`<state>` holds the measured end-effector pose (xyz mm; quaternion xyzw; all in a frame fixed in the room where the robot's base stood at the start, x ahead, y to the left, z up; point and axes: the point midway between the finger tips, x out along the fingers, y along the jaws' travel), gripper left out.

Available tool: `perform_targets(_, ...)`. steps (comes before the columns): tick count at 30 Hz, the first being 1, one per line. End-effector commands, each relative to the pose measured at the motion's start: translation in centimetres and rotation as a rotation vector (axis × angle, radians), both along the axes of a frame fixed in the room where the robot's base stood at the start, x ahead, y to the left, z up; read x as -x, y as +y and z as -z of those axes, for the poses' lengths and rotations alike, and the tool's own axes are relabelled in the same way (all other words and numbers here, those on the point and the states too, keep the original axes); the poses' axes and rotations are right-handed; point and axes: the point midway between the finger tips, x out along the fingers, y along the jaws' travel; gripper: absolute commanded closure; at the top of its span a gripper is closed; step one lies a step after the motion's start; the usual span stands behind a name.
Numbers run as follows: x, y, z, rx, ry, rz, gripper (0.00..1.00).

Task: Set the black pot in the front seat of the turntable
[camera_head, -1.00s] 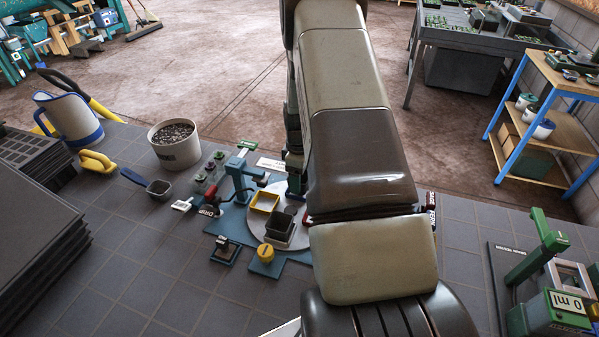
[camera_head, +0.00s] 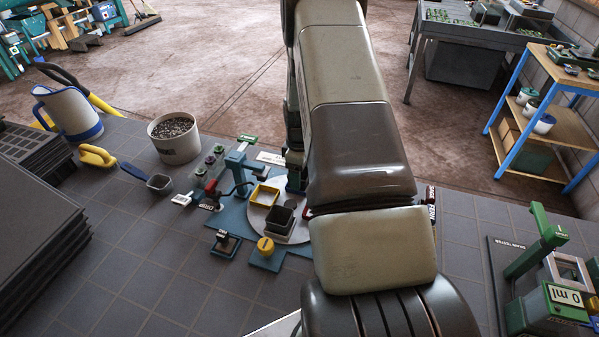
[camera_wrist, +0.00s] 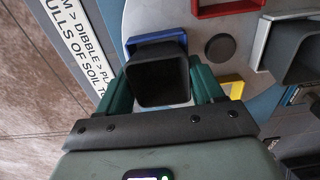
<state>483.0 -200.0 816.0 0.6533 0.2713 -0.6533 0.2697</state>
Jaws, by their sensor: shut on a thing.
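My gripper (camera_wrist: 165,88) has green fingers shut on a black square pot (camera_wrist: 160,80) in the wrist view. The pot overlaps a blue seat (camera_wrist: 152,41) on the grey turntable (camera_wrist: 200,22); I cannot tell whether it rests in the seat or hangs above it. In the wrist view that pot (camera_wrist: 302,52) stands in a pale grey seat. A red seat (camera_wrist: 230,9) is empty where visible.
A sign (camera_wrist: 75,40) lies beside the turntable. A soil bucket (camera_head: 174,140), a scoop (camera_head: 158,184) and a jug (camera_head: 70,117) are left. A green tester (camera_head: 545,270) is right.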

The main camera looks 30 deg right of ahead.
Motion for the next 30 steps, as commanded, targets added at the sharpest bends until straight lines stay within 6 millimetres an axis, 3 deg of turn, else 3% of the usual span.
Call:
perform_targets(6, 0.0, 0.0, 0.3, 0.0, 0.0, 0.0, 0.61)
perform_targets(7, 0.0, 0.0, 0.3, 0.001, -0.001, 0.0, 0.29)
perform_targets(12, 0.0, 0.0, 0.3, 0.0, 0.0, 0.0, 0.04)
perform_targets(22, 0.0, 0.0, 0.1, 0.0, 0.0, 0.0, 0.04)
perform_targets(30, 0.0, 0.0, -2.0, 0.0, -0.001, 0.001, 0.04)
